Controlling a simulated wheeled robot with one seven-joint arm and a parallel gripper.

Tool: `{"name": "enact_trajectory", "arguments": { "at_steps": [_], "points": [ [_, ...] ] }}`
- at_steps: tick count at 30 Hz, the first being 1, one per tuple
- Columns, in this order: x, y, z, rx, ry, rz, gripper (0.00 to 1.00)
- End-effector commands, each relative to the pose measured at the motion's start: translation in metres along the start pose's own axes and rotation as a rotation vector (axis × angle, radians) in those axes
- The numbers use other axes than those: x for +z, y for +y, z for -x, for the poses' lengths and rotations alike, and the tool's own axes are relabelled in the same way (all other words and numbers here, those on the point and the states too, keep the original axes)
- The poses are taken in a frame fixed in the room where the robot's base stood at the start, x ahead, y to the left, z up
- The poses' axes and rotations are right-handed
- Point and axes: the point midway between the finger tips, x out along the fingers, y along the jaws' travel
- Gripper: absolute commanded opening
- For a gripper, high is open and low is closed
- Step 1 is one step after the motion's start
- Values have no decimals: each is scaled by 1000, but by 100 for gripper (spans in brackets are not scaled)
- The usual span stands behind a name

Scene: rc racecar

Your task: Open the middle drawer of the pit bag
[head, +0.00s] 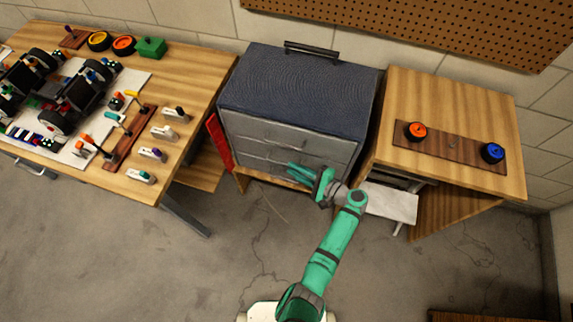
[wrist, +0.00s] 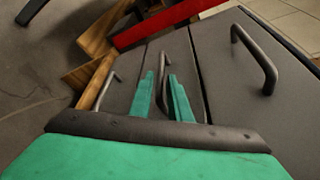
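The pit bag (head: 300,80) is a dark blue-grey cabinet between two wooden tables, with a stack of grey drawers on its front. All drawers look shut. In the wrist view, turned sideways, the top drawer (wrist: 232,92) is at right, the middle drawer (wrist: 178,58) in the centre and the bottom drawer (wrist: 126,90) at left, each with a dark bar handle. My green gripper (head: 290,171) is in front of the lower drawers. In the wrist view, its two fingers (wrist: 162,77) are apart, one on each side of the middle drawer's handle (wrist: 163,62). I cannot tell whether they touch it.
A red panel (head: 218,143) stands at the bag's left side. The left table (head: 190,75) holds car parts and tools. The right wooden cabinet (head: 455,95) has a white shelf or drawer (head: 388,203) sticking out near my arm. Floor in front is clear.

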Motion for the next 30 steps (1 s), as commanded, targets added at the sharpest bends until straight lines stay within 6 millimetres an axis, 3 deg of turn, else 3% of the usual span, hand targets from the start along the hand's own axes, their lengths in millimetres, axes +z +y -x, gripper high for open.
{"name": "enact_trajectory", "arguments": {
  "at_steps": [4,10,20,23,30],
  "points": [
    [0,0,-24,0,-1,0,17],
    [0,-1,-40,-1,0,1,17],
    [0,0,-44,-1,2,1,17],
    [0,0,-43,-1,2,1,0],
    [1,0,-44,0,0,1,0]
  ]
}}
